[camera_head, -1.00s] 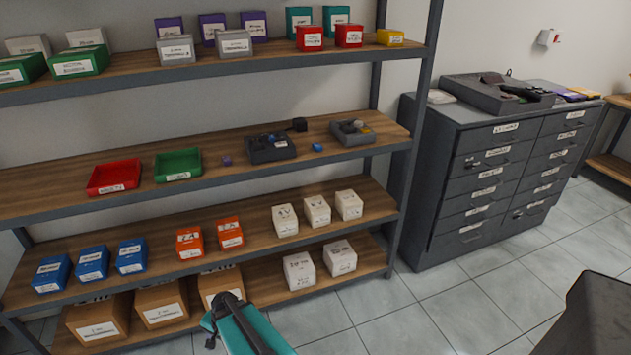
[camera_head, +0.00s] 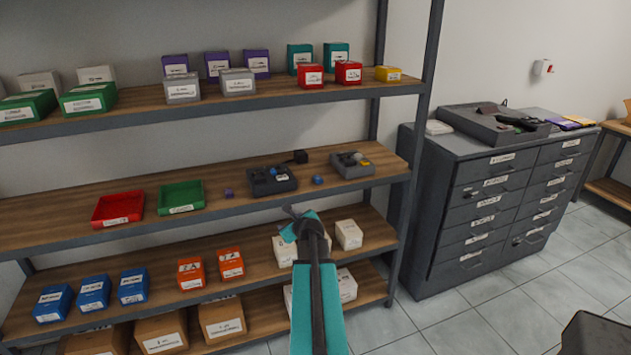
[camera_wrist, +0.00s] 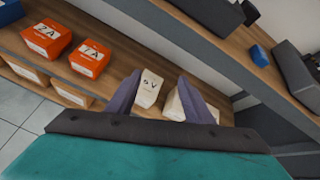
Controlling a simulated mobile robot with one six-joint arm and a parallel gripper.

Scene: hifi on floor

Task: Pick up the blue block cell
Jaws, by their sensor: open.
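The small blue block (camera_head: 318,180) sits on the wooden middle shelf, between two dark grey devices. It also shows in the wrist view (camera_wrist: 259,55) at the upper right, on the shelf, away from between my fingers. My gripper (camera_head: 297,215) is in front of and below the middle shelf's front edge, lower than the block and a little left of it. In the wrist view my gripper (camera_wrist: 158,90) is open and empty, with white boxes beyond its fingers.
A dark grey device (camera_head: 272,181) stands left of the block and another (camera_head: 351,164) to its right. The shelf's front edge (camera_head: 240,207) is near my gripper.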

